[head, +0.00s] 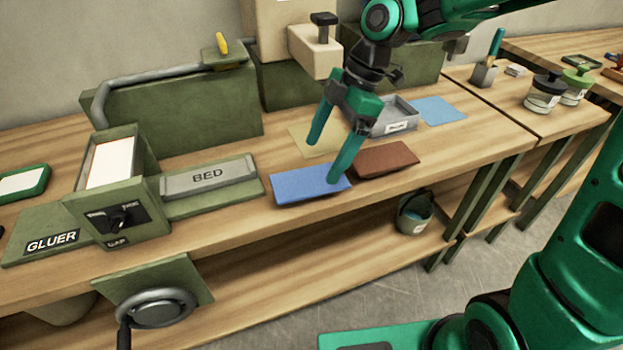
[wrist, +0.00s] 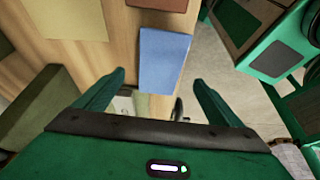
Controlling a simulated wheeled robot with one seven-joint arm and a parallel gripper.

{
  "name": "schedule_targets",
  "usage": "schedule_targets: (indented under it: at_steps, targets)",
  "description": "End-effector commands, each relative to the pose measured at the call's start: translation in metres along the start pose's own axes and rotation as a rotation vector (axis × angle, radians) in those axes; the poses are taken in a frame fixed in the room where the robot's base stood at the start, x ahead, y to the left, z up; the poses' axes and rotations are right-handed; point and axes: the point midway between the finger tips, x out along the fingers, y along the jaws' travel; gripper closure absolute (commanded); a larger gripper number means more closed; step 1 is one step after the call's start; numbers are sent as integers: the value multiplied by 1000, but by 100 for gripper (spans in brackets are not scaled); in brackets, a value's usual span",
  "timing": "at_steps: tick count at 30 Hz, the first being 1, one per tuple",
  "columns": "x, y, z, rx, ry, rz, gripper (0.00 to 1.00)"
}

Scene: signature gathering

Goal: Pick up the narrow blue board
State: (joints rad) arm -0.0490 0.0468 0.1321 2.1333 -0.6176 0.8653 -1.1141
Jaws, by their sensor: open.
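The narrow blue board (head: 300,187) lies flat near the front edge of the workbench, just right of the plate marked BED. It also shows in the wrist view (wrist: 163,58), ahead of and between the fingers. My gripper (head: 322,163) is open and empty, its two green fingers spread. In the head view one fingertip overlaps the board's right end and the other shows behind the board. In the wrist view the fingers (wrist: 158,80) stand on either side of the board's line, with bare space between. I cannot tell the exact height above it.
A brown board (head: 386,159) lies close to the right and a tan sheet (head: 318,141) behind. The green BED plate (head: 208,178) is on the left. A grey tray (head: 396,122) and a light blue sheet (head: 440,110) lie farther back. The bench's front edge is close.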

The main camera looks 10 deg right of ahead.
Motion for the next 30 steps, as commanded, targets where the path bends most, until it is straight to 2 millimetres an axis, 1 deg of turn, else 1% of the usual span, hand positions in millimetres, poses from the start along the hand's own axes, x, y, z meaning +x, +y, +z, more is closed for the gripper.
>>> schedule_targets:
  at_steps: [5,9,13,17,23,24,26,27,28,29,30]
  targets:
    - [13,0,0,2,0,-2,11]
    - [34,1,-2,1,-1,-4,11]
    - [48,2,-1,4,0,-2,11]
    - [54,2,-1,3,-1,0,11]
    - [54,2,-1,3,-1,1,11]
    - [54,2,-1,3,-1,1,20]
    - [54,2,-1,4,-1,1,35]
    - [54,2,-1,4,-1,1,44]
    - [54,2,-1,4,-1,1,52]
    - [54,2,-1,4,-1,1,56]
    - [54,2,-1,4,-1,1,56]
